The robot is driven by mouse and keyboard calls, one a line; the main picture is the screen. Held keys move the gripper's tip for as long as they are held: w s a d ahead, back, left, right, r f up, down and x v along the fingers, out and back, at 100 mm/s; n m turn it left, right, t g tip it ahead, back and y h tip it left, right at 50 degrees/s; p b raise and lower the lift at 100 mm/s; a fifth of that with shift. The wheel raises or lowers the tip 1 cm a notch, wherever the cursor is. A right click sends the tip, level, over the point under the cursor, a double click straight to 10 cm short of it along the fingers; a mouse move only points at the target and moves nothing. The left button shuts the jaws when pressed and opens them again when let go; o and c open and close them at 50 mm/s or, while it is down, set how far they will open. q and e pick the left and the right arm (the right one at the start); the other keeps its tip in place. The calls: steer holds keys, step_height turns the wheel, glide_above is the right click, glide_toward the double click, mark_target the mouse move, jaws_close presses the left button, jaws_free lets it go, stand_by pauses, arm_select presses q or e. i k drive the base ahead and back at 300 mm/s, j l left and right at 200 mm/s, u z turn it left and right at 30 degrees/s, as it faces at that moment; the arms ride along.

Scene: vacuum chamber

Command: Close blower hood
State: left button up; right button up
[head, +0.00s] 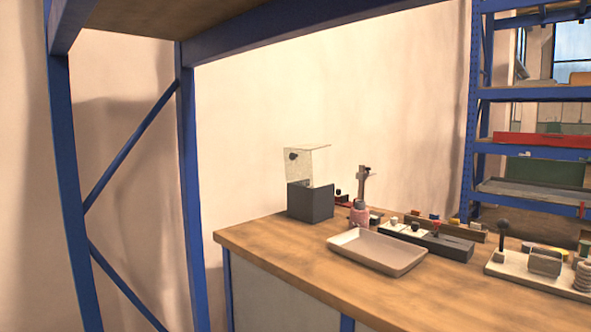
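The blower (310,202) is a dark grey box at the far left end of the wooden workbench. Its hood (309,165) is a pale, see-through panel with a dark knob, and it stands raised above the box, open. Neither of my grippers shows in the head view, and nothing touches the hood.
The wooden bench (300,266) holds an empty pale tray (377,251), a pinkish bottle (359,213), a long dark block (427,240) and a light plate with fittings (540,273). A blue rack post (190,190) stands left of the bench. Blue shelving (530,94) stands at the back right.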

mark_target(305, 147)
steer(key=i+j+z, duration=0.2)
steer(key=j+z, duration=0.25)
steer(key=i+j+z, duration=0.1)
steer(key=j+z, duration=0.35)
steer(key=j, duration=0.2)
steer(key=j+z, duration=0.45)
steer(key=j, duration=0.15)
